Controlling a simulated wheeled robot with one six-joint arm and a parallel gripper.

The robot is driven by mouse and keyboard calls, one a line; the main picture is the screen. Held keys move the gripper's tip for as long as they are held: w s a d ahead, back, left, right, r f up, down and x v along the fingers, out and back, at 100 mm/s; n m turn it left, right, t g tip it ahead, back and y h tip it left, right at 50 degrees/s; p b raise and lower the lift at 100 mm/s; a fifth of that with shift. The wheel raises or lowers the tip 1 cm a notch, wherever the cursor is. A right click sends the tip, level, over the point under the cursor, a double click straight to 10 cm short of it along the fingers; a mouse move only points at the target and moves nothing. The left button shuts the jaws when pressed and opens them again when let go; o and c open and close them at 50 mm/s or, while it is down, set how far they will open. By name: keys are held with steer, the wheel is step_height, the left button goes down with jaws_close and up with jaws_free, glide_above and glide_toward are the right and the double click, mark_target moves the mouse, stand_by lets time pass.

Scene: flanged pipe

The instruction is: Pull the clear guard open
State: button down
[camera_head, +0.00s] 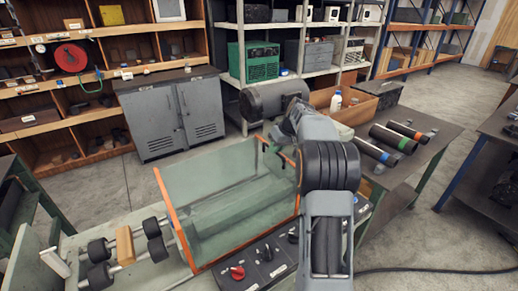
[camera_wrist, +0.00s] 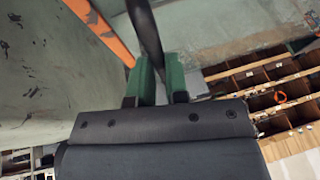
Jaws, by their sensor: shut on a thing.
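The clear guard (camera_head: 225,190) is a greenish see-through panel with orange edges, standing tilted over the machine bed in the head view. A dark bar handle (camera_head: 262,148) shows near its upper right. In the wrist view the guard's orange edge (camera_wrist: 103,30) runs beside the dark bar (camera_wrist: 146,28). My gripper (camera_wrist: 160,76) has green fingers, one on each side of this bar, and is shut on it. In the head view my arm covers the guard's right side, and my fingertips are hard to make out there.
A control panel with a red knob (camera_head: 238,272) lies in front of the guard. Rollers (camera_head: 100,252) with a wooden block (camera_head: 125,245) are at left. Coloured cylinders (camera_head: 392,140) lie on a bench at right. Grey cabinets (camera_head: 172,115) and shelves stand behind, with open floor between.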

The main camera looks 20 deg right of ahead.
steer(key=shift+w+d+p, duration=0.15)
steer(key=shift+d+p, duration=0.05)
steer(key=shift+d, duration=0.6)
steer(key=shift+w+d+p, duration=0.15)
steer(key=shift+d, duration=0.65)
steer(key=c, duration=1.1)
jaws_free()
steer(key=shift+r, duration=0.1)
steer(key=v, duration=1.3)
steer(key=shift+s+d+r, duration=0.15)
steer(key=shift+s+r, duration=0.05)
steer(key=shift+r, duration=0.1)
